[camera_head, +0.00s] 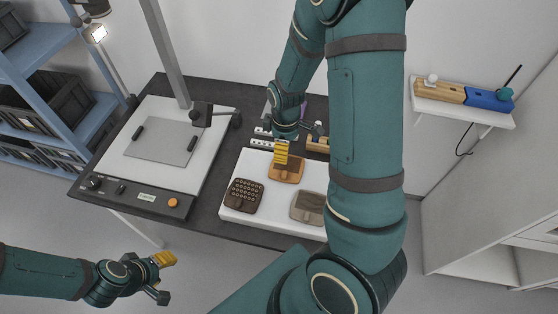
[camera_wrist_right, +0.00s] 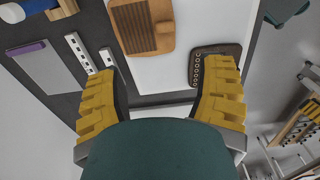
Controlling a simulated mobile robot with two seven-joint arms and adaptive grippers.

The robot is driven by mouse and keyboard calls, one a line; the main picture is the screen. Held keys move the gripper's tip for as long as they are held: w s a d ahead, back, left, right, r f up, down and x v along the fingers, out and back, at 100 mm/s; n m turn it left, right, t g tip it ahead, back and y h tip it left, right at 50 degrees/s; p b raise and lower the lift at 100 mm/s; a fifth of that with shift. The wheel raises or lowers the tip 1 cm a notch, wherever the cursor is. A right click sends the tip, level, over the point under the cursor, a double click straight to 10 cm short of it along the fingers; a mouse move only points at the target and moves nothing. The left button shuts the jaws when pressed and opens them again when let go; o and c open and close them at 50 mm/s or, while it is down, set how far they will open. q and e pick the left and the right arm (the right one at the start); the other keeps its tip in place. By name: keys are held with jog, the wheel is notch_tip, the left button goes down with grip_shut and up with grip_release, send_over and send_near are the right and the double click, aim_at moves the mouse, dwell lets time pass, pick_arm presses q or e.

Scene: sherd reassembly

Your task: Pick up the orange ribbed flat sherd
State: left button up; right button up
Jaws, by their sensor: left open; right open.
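The orange ribbed flat sherd (camera_head: 287,175) lies on the white board (camera_head: 230,216), partly covered at its far edge by my right gripper (camera_head: 281,152). In the right wrist view the sherd (camera_wrist_right: 130,35) is at the top centre, cut by the frame edge, with brown ribs and a small raised knob. My right gripper (camera_wrist_right: 163,72) is open and empty there. The sherd lies beyond its fingertips, not between them. My left gripper (camera_head: 164,259) is open and empty, in front of the table at lower left.
A dark brown studded sherd (camera_head: 243,196) lies nearer on the board, and a grey-brown sherd (camera_head: 307,207) lies to the right, partly behind my right arm. A white copy stand (camera_head: 120,172) with a column fills the table's left. White perforated strips (camera_head: 263,143) lie behind the board.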

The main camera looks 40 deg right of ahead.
jog(key=b, duration=0.1)
send_over(284, 174)
jog(key=f, duration=0.7)
jog(key=shift+w+d+f, duration=0.1)
jog(key=shift+d+f, duration=0.2)
jog(key=shift+f, duration=0.1)
jog(key=shift+a+f+b, duration=0.1)
jog(key=shift+f+b, duration=0.2)
jog(key=shift+f, duration=0.15)
notch_tip(284, 174, down, 4)
jog(key=shift+a+f+b, duration=0.1)
jog(key=shift+f+b, duration=0.1)
jog(key=shift+b, duration=0.15)
pick_arm(q)
jog(key=shift+s+d+f, duration=0.1)
jog(key=shift+s+f, duration=0.2)
jog(key=shift+f, duration=0.3)
jog(key=shift+s+f, duration=0.25)
jog(key=shift+f, duration=0.35)
pick_arm(e)
grip_shut()
